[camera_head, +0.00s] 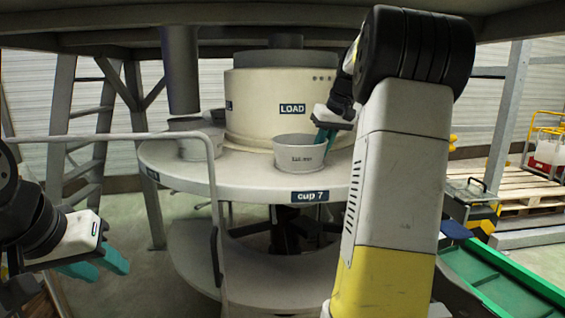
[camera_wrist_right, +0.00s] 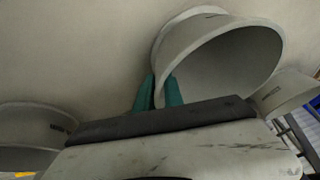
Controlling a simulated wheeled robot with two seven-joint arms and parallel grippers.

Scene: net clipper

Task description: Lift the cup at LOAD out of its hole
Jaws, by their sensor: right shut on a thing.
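The grey cup (camera_head: 299,157) stands below the LOAD sign (camera_head: 292,108) at the front of the round table (camera_head: 240,175), above the "cup 7" label. It looks upright; whether its base is still in the hole cannot be told. My right gripper (camera_head: 325,138) is shut on the cup's right rim. In the right wrist view, the teal fingers (camera_wrist_right: 158,93) pinch the wall of the cup (camera_wrist_right: 230,65), one on each side. My left gripper (camera_head: 98,264) is open and empty at the lower left, away from the table.
Another cup (camera_head: 200,145) stands left on the table under a grey vertical pipe (camera_head: 180,70). The wrist view shows neighbouring cups at left (camera_wrist_right: 30,128) and right (camera_wrist_right: 283,93). A cream drum (camera_head: 265,100) rises behind the cup. A grey rail (camera_head: 215,200) stands in front.

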